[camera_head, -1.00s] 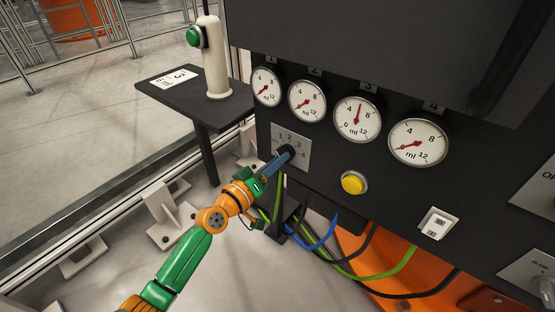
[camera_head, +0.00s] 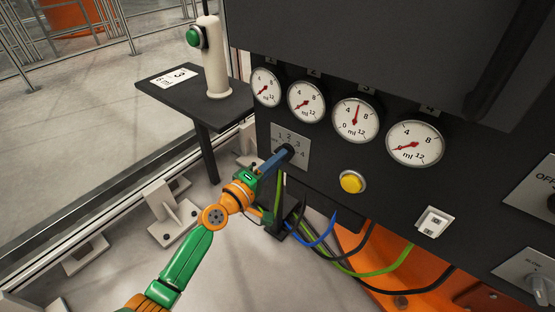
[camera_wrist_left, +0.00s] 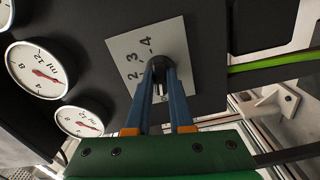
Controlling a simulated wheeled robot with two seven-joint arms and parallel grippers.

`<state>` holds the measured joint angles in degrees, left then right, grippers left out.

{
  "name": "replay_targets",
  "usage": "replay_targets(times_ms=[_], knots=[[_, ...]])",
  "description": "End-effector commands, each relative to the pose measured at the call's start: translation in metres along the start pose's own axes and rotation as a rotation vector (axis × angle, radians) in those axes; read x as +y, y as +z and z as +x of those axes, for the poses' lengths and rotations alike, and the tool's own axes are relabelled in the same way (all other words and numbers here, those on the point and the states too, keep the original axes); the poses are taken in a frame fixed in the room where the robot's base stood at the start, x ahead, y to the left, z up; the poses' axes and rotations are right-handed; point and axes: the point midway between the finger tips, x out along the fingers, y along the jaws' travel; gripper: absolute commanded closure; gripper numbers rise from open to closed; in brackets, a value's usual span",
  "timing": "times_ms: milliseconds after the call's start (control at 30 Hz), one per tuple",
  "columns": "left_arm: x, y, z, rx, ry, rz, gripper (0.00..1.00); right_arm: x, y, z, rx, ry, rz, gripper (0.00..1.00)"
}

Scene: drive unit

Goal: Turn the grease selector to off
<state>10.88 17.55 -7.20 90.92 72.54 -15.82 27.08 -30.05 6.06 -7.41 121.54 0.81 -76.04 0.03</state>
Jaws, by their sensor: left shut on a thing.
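The grease selector is a black round knob (camera_head: 288,151) on a light grey plate (camera_head: 303,143) marked 1, 2, 3 and 4, set low in the dark panel. My left gripper (camera_head: 281,157) reaches it from the lower left and is shut on the knob. In the left wrist view the two blue fingers (camera_wrist_left: 160,72) close on either side of the knob (camera_wrist_left: 157,62), with the plate (camera_wrist_left: 120,48) behind. The fingers hide part of the plate and the knob's pointer, so its exact setting cannot be told. My right gripper is not in view.
Several round gauges (camera_head: 355,119) sit above the selector. A yellow button (camera_head: 352,182) and a white switch (camera_head: 433,222) are to its right, with cables (camera_head: 318,232) below. A dark shelf (camera_head: 172,98) carries a pale post with a green button (camera_head: 194,37).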

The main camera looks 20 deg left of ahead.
Motion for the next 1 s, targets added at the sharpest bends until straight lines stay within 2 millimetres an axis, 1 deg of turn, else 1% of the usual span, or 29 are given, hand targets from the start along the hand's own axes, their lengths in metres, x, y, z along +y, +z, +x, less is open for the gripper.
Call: replay_targets(times_ms=[533,567,600,633,667,900,1000], knots=[[-0.0005,0.0003,-0.0001,-0.001,-0.001,-0.022,1.0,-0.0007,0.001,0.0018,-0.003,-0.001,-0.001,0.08],[-0.0005,0.0003,-0.0001,-0.001,-0.001,-0.022,0.72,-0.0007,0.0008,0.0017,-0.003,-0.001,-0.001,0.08],[-0.0005,0.0003,-0.0001,-0.001,-0.001,-0.021,0.61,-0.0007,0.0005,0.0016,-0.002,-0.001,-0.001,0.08],[-0.0005,0.0003,-0.0001,-0.001,-0.001,-0.021,0.53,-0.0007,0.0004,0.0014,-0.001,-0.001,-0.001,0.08],[-0.0004,0.0003,-0.0001,-0.001,-0.001,-0.021,0.5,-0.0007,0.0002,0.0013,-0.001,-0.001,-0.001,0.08],[-0.0001,0.0001,-0.0001,0.0,0.0,-0.02,0.5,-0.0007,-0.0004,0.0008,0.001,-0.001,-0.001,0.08],[-0.0004,-0.0002,-0.0067,0.0,-0.002,-0.019,0.5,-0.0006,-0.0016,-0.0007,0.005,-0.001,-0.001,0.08]])
